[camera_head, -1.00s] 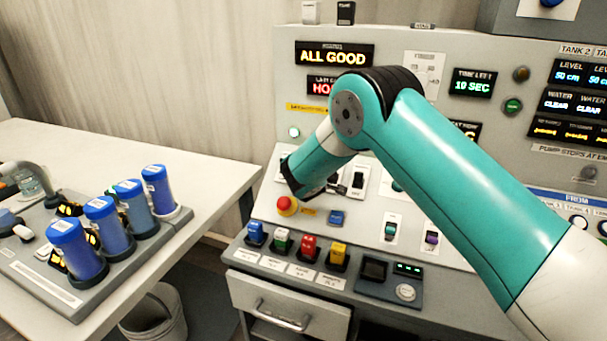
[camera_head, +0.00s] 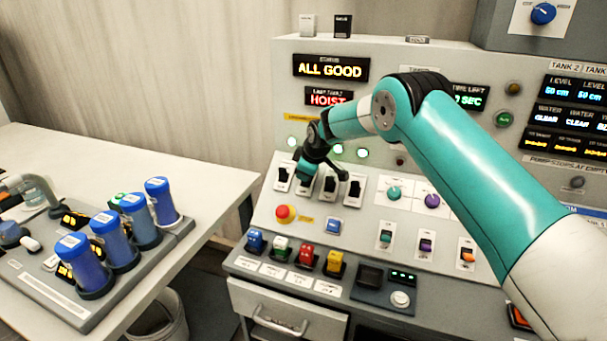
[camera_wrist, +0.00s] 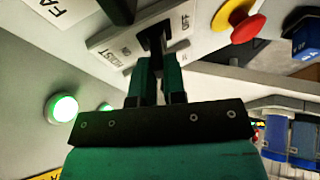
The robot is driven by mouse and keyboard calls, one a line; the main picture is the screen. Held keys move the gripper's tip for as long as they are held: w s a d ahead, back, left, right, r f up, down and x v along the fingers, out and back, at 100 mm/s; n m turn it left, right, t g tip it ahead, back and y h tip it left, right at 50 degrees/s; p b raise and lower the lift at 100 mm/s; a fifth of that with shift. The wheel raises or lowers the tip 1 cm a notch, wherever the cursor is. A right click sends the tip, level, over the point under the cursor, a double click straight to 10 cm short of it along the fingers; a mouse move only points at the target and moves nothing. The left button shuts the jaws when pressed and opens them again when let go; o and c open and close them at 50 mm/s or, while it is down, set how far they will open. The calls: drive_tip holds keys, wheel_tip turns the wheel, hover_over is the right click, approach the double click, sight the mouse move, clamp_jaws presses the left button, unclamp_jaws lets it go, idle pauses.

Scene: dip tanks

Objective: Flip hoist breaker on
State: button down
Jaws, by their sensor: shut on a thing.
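The hoist breaker is a black lever (camera_wrist: 154,38) on a pale plate (camera_wrist: 112,40) marked HOIST, with a marking at the other end that looks like OFF. My gripper (camera_wrist: 156,62) is shut on this lever in the wrist view, with its two green fingers close on either side. The fingers hide part of the lever, so I cannot tell which way it is thrown. In the head view my gripper (camera_head: 304,176) is at the row of black breakers, in front of the second from the left, and partly covers it.
A red emergency button (camera_head: 285,214) sits just below the breakers; it also shows in the wrist view (camera_wrist: 247,27). Green lamps (camera_head: 337,150) glow above the row. The status display (camera_head: 331,68) reads ALL GOOD; the one below (camera_head: 329,97) reads HOIST. Blue canisters (camera_head: 160,202) stand left.

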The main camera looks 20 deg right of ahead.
drive_tip(key=shift+w+d+r+g+y, duration=0.1)
drive_tip(key=shift+w+d+g+y, duration=0.15)
drive_tip(key=shift+g+y, duration=0.25)
idle(0.3)
drive_tip(key=c, duration=1.2)
unclamp_jaws()
drive_tip(key=shift+g, duration=0.3)
drive_tip(key=b+v, duration=0.3)
drive_tip(key=v, duration=1.4)
drive_tip(key=shift+s+r, duration=0.15)
